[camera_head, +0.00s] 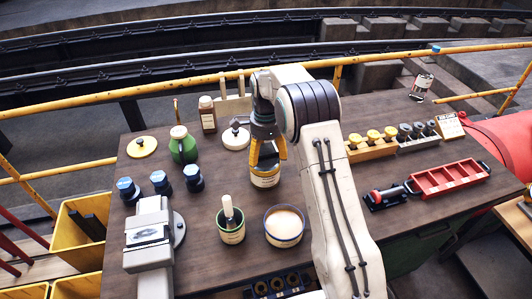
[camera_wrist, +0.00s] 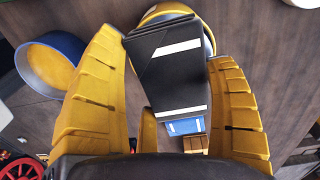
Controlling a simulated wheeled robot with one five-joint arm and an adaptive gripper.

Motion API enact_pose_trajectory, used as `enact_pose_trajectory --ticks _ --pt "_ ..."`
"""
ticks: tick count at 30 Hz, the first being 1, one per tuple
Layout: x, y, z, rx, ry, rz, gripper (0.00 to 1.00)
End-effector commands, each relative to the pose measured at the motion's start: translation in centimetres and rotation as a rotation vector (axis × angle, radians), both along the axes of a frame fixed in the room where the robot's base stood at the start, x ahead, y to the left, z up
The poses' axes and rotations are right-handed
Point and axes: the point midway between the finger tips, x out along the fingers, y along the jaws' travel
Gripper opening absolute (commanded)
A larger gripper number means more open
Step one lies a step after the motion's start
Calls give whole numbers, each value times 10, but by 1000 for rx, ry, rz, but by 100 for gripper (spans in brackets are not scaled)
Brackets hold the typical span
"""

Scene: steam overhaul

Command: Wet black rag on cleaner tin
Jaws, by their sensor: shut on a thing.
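My gripper (camera_head: 268,158), with yellow fingers, is directly above a tin with a yellow rim (camera_head: 264,178) near the middle of the bench. In the wrist view, the fingers (camera_wrist: 168,60) are shut on a flat black rag (camera_wrist: 155,75) with white stripes. The rag lies over the tin's opening in that view, and part of the tin's yellow rim (camera_wrist: 165,11) shows behind it. I cannot tell whether the rag touches the tin. The tin's inside is mostly hidden by the rag and fingers.
A blue-rimmed tub (camera_head: 284,227) and a green-rimmed pot with a brush (camera_head: 231,230) stand in front of the tin. A white round lid (camera_head: 236,137) and green bottle (camera_head: 182,146) are left of it. A red tray (camera_head: 446,180) is at right.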

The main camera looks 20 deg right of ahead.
Motion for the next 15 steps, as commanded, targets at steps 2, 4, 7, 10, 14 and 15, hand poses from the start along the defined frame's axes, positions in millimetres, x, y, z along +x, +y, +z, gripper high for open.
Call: enact_pose_trajectory --ticks 2,4,7,10,14,15 --pt "0 0 -1 0 0 0 54" --pt "0 0 -2 0 0 0 54" --pt "0 0 -3 0 0 0 54" --pt "0 0 -4 0 0 0 54" --pt "0 0 -6 0 1 0 54" --pt "0 0 -6 0 1 0 54"
